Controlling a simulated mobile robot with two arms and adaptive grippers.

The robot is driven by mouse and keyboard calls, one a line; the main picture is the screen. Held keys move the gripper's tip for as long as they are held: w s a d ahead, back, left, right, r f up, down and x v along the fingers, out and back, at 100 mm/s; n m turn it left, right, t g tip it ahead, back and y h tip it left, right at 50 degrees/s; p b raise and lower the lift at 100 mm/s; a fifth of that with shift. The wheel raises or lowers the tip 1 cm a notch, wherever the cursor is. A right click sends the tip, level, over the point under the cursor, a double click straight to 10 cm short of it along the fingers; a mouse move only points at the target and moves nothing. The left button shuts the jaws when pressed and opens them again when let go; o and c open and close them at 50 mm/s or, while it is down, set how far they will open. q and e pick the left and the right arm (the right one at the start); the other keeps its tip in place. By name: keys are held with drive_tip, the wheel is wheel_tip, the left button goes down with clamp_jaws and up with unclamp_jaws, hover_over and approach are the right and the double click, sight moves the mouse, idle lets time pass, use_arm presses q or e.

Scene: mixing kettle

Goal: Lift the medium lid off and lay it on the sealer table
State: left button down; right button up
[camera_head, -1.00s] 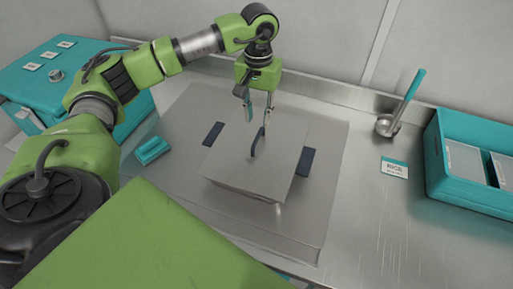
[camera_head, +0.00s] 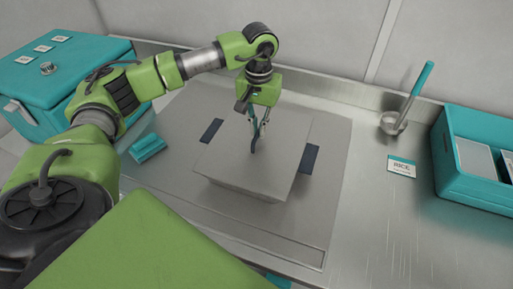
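A grey square lid (camera_head: 228,160) with an upright dark handle (camera_head: 254,141) lies flat in the middle of the worktop. Whether it touches what is beneath it is hard to tell. My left gripper (camera_head: 259,128) points down over the lid, its fingertips on either side of the upper part of the handle. The finger gap is small, and whether the fingers press on the handle is unclear. My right gripper is out of view. I cannot tell which surface is the sealer table.
Dark blue pads (camera_head: 309,159) (camera_head: 211,131) flank the lid. A teal block (camera_head: 148,147) lies to the left, near a teal cooler box (camera_head: 60,65). A ladle in a metal cup (camera_head: 393,123), a RICE card (camera_head: 402,167) and a teal bin (camera_head: 470,190) are at the right. Bare steel lies between.

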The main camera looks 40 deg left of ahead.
use_arm(q)
drive_tip(key=shift+r, duration=0.35)
drive_tip(key=shift+r, duration=0.15)
drive_tip(key=shift+r+p, duration=1.2)
drive_tip(key=shift+r, duration=0.9)
drive_tip(key=shift+f, duration=0.1)
